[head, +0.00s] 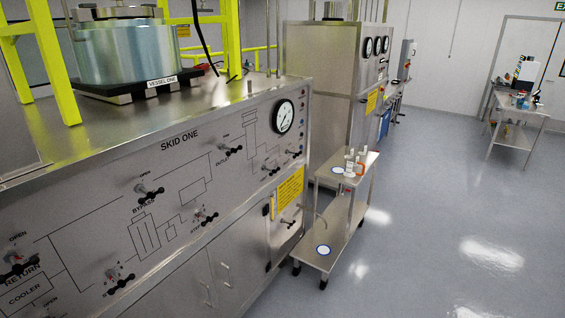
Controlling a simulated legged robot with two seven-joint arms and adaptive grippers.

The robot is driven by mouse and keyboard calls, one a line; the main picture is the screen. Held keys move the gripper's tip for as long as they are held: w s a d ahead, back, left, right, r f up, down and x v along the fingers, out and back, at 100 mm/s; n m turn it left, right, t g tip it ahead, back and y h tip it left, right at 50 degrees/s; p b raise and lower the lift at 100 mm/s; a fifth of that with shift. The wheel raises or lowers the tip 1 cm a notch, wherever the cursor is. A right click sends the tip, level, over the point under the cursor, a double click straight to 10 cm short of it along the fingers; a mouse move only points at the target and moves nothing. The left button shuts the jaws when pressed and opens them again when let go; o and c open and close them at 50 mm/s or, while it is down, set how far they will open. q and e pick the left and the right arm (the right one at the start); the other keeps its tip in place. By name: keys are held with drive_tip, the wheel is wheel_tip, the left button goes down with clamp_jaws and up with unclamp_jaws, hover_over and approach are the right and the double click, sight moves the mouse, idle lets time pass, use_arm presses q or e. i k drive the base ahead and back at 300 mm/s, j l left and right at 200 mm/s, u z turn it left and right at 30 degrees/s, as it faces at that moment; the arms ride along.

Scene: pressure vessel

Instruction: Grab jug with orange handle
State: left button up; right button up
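A small white jug (350,163) with an orange handle (361,170) stands on the top shelf of a metal cart (330,182), near the middle of the head view. It is small at this distance, so its fine shape is hard to tell. White items stand close beside it, and I cannot separate them clearly. Neither of my grippers shows in the head view.
The SKID ONE panel (180,137) with black valve handles and a gauge (285,116) fills the left. A tall steel cabinet (326,62) stands behind the cart. A table (518,103) is at the far right. Grey floor (440,220) is clear right of the cart.

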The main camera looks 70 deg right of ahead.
sight(354, 168)
drive_tip(key=z, duration=2.85)
drive_tip(key=i+l+z, duration=0.25)
drive_tip(key=i+z, duration=0.2)
drive_tip(key=i, duration=0.9)
drive_tip(key=i+j+z, duration=0.15)
drive_tip(key=i+z, duration=0.25)
drive_tip(key=i, duration=0.95)
drive_tip(key=i+u, duration=0.15)
drive_tip(key=i, duration=0.95)
drive_tip(key=i+l+u, duration=0.1)
drive_tip(key=i, duration=1)
drive_tip(key=i+l+u, duration=0.2)
drive_tip(key=i, duration=0.45)
drive_tip(key=i+l+u, duration=0.15)
drive_tip(key=i, duration=0.5)
